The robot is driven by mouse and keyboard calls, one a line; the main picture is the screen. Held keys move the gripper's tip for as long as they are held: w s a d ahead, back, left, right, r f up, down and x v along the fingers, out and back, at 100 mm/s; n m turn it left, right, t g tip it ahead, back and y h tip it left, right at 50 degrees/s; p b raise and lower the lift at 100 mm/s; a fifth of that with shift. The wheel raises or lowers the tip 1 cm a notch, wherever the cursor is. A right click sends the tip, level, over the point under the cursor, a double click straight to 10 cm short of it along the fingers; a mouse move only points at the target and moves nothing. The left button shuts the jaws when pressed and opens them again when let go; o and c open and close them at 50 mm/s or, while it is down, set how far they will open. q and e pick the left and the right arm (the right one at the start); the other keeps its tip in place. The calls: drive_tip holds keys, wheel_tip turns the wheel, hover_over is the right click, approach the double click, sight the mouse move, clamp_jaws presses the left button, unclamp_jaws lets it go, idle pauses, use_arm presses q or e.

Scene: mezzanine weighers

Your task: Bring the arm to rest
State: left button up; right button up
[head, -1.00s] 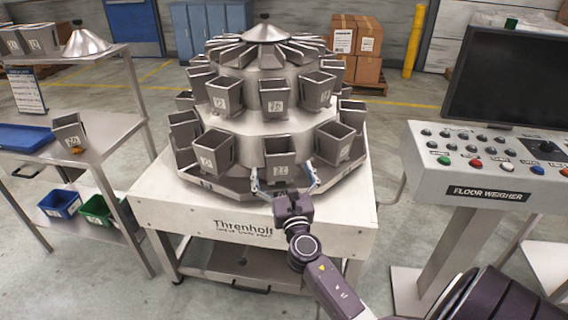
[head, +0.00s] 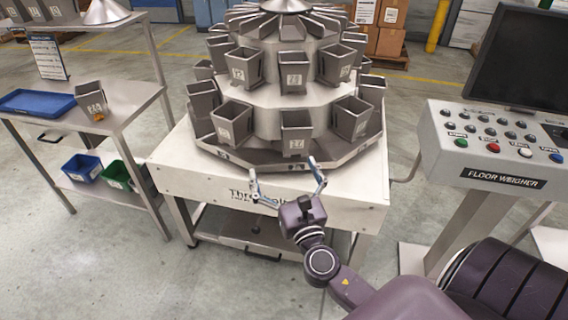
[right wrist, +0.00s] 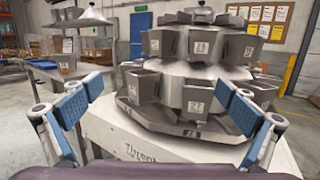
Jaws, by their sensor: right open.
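My right gripper (head: 288,182) is open and empty in front of the multihead weigher (head: 290,72). Its blue-padded fingers are spread wide in the right wrist view (right wrist: 160,112), with nothing between them close by. The weigher carries rings of grey numbered buckets; the bucket marked 27 (head: 296,133) is the one nearest the gripper, and the gripper is apart from it. The same bucket shows in the right wrist view (right wrist: 193,98). My right arm reaches up from the lower right of the head view. My left gripper is not in view.
A control console marked Floor Weigher (head: 500,160) with a dark screen (head: 515,52) stands at the right. At the left a steel table (head: 128,105) holds a blue tray (head: 38,102) and a loose bucket (head: 91,99). Blue (head: 82,167) and green bins sit below. Open floor lies between.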

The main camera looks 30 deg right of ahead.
idle(0.3)
wheel_tip(320, 180, down, 25)
drive_tip(key=s+m+g+y, duration=0.2)
drive_tip(key=s+m+g, duration=0.1)
drive_tip(key=m+g, duration=0.35)
drive_tip(key=s+a+f+m+g+y, duration=0.15)
drive_tip(key=s+f+m+g, duration=0.45)
drive_tip(key=f, duration=1)
drive_tip(key=s+a+f+m+g, duration=0.1)
drive_tip(key=s+f+m, duration=0.3)
drive_tip(key=s, duration=0.5)
drive_tip(key=s+a+f+m+g+y, duration=0.1)
drive_tip(key=s+a+f+m, duration=0.2)
drive_tip(key=s+f+m, duration=0.2)
drive_tip(key=s+a+f+m+g+y, duration=0.1)
drive_tip(key=s+f+m, duration=0.3)
drive_tip(key=s+f, duration=0.5)
drive_tip(key=s+a, duration=0.1)
drive_tip(key=s, duration=0.3)
drive_tip(key=shift+g, duration=0.35)
drive_tip(key=s+m, duration=0.1)
drive_tip(key=s, duration=0.2)
drive_tip(key=s+a+f+m+g, duration=0.1)
drive_tip(key=s+m, duration=0.1)
drive_tip(key=s+f+m, duration=0.1)
drive_tip(key=s, duration=0.2)
drive_tip(key=shift+s+a+f+m+g, duration=0.25)
drive_tip(key=shift+s+a+m+g, duration=0.05)
drive_tip(key=shift+s+m+g, duration=0.1)
